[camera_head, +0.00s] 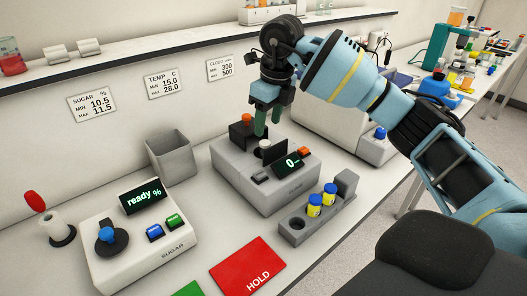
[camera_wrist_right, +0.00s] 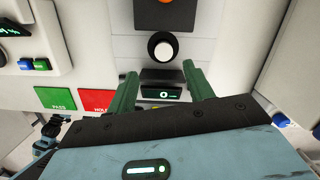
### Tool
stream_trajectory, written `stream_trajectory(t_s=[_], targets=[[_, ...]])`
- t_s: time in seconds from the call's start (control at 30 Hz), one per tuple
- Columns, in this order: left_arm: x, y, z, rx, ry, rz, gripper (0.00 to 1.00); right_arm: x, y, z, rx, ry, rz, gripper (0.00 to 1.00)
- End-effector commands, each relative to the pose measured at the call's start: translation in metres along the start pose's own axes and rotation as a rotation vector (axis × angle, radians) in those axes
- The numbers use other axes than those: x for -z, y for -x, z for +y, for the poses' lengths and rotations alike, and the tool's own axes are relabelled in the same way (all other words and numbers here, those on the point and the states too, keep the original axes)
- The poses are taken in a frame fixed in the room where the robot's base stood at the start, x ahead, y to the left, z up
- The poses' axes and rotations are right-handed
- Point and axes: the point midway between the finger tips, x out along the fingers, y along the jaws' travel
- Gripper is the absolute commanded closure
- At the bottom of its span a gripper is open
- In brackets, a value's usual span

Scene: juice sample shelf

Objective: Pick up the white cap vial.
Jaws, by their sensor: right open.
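The white cap vial shows as a round white cap (camera_head: 265,144) on top of the grey meter with the "0" display (camera_head: 270,180). In the right wrist view the cap (camera_wrist_right: 162,46) sits inside a black ring; the vial's body is hidden. My right gripper (camera_head: 268,122) is open and points down, with its green fingers just above and behind the cap in the head view. In the right wrist view its fingertips (camera_wrist_right: 163,76) are apart with nothing between them, and the cap lies ahead of them. My left gripper is not seen.
A grey rack (camera_head: 290,236) with two yellow, blue-capped vials (camera_head: 315,206) and an empty hole stands in front of the meter. The sugar meter (camera_head: 140,245), a grey bin (camera_head: 172,158) and a red HOLD mat (camera_head: 248,267) are left. A shelf (camera_head: 180,45) runs along the wall.

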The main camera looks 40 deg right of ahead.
Motion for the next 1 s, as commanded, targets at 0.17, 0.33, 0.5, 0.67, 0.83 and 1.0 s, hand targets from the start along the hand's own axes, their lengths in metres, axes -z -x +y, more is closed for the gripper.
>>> stream_trajectory(t_s=[0.17, 0.33, 0.5, 0.67, 0.83, 1.0], targets=[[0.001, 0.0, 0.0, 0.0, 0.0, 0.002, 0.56, 0.0, -0.018, 0.0, 0.0, 0.001, 0.002, 0.48], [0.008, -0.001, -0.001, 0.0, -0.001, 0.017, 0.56, 0.0, -0.021, -0.001, 0.0, 0.001, 0.0, 0.48], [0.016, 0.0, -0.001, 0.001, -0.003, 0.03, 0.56, 0.001, -0.042, -0.005, -0.002, 0.0, 0.002, 0.48], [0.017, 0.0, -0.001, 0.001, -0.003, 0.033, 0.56, 0.001, -0.063, -0.006, -0.001, 0.001, 0.001, 0.48], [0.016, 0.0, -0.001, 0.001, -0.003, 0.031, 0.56, 0.001, -0.071, -0.006, -0.001, 0.001, -0.001, 0.48], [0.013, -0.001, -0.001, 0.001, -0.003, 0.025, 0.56, 0.001, -0.071, -0.006, 0.0, 0.001, -0.001, 0.48]])
